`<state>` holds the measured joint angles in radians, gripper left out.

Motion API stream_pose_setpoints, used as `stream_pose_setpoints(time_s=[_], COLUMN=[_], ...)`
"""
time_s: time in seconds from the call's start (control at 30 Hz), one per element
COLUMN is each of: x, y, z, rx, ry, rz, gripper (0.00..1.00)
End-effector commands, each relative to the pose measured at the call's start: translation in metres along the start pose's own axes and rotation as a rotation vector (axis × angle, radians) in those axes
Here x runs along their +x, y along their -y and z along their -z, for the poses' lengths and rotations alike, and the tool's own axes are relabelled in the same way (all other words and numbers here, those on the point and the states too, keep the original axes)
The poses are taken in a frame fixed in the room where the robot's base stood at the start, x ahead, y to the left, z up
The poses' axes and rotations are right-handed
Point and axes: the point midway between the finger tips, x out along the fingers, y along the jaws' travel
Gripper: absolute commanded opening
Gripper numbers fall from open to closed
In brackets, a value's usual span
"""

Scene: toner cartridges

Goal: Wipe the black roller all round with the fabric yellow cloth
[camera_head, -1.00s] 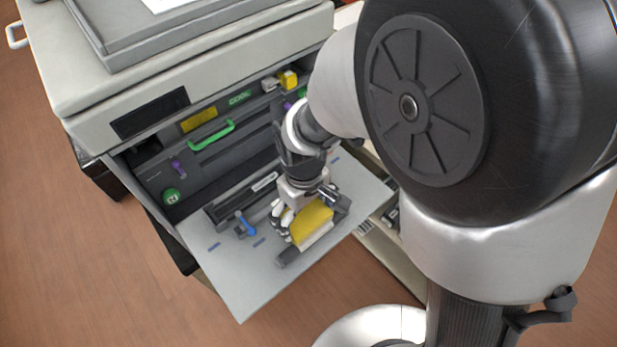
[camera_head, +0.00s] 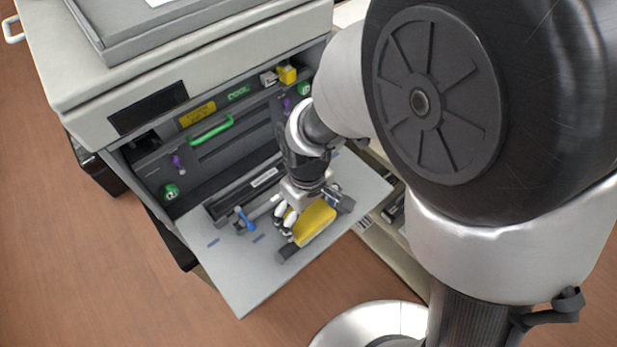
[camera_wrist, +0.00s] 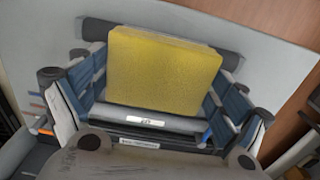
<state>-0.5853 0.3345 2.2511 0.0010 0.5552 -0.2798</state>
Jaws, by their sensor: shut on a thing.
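The yellow cloth (camera_head: 316,224) is a thick block-like pad held in my gripper (camera_head: 303,210) over the open printer flap. In the wrist view the cloth (camera_wrist: 165,70) sits between the two blue-black fingers of my gripper (camera_wrist: 155,90), which is shut on it. The black roller (camera_head: 288,252) lies across the flap under and beside the cloth, and its near-left end shows. In the wrist view both ends of the roller (camera_wrist: 97,29) stick out past the cloth. The cloth hides its middle, and I cannot tell whether they touch.
The grey flap (camera_head: 240,290) is bare at its near-left part. A blue-handled tool (camera_head: 243,222) lies left of my gripper. The open printer front (camera_head: 215,160), with a green handle (camera_head: 211,131), stands behind. A labelled grey bar (camera_wrist: 150,122) lies below the cloth in the wrist view.

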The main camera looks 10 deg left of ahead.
Motion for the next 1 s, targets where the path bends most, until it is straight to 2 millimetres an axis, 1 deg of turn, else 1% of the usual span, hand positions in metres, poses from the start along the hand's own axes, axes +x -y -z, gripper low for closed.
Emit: stream_pose_setpoints(time_s=[1.0], x=[0.003], y=[0.0], z=[-0.023], rx=[0.001], ry=[0.001], rz=[0.0], gripper=[0.72])
